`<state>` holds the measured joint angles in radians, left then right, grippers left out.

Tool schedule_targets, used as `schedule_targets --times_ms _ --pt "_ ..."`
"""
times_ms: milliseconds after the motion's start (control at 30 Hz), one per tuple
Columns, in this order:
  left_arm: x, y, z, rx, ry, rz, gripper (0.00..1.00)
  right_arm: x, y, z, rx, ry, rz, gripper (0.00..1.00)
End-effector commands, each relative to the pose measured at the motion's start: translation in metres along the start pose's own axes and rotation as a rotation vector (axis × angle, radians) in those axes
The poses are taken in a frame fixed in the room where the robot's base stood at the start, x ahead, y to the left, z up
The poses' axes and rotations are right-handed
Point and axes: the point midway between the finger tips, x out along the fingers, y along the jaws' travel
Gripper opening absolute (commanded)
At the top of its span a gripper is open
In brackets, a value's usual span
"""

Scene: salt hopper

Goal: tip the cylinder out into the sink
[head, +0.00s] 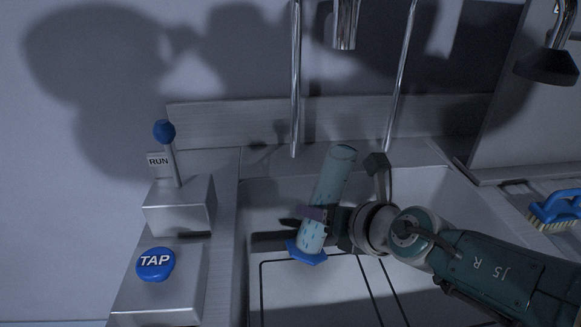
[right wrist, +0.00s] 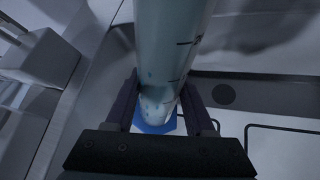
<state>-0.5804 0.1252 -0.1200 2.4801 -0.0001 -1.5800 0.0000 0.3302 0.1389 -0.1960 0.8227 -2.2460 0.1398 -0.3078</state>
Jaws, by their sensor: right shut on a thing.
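The cylinder (head: 329,180) is clear, with dark marks along its side and a blue foot (head: 306,254). It is tilted over the sink (head: 265,205), with its open top leaning up and to the right and its foot low at the left. Droplets or grains show on its lower wall. My right gripper (head: 318,215) is shut around its lower part. In the right wrist view the cylinder (right wrist: 168,45) stands between the two fingers, with a pale, cloudy patch near the bottom. My left gripper is in neither view.
A metal box with a blue TAP button (head: 155,264) and a box with a blue-knobbed RUN lever (head: 165,132) stand left of the sink. A metal spout (head: 345,25) hangs above. A blue brush (head: 556,208) lies at the right.

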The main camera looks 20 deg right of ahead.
Motion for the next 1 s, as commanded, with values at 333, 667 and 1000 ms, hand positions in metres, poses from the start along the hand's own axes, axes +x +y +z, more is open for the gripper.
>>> schedule_targets --times_ms 333,667,1000 --pt "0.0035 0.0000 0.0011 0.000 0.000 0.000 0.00 0.0009 -0.0007 0.0005 0.031 0.013 0.013 0.00" --pt "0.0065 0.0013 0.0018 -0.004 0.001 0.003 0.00 0.0014 -0.0010 -0.0001 0.061 0.028 0.026 0.00" --pt "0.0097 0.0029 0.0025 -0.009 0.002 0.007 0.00 0.0019 -0.0014 -0.0008 0.093 0.046 0.039 0.00"
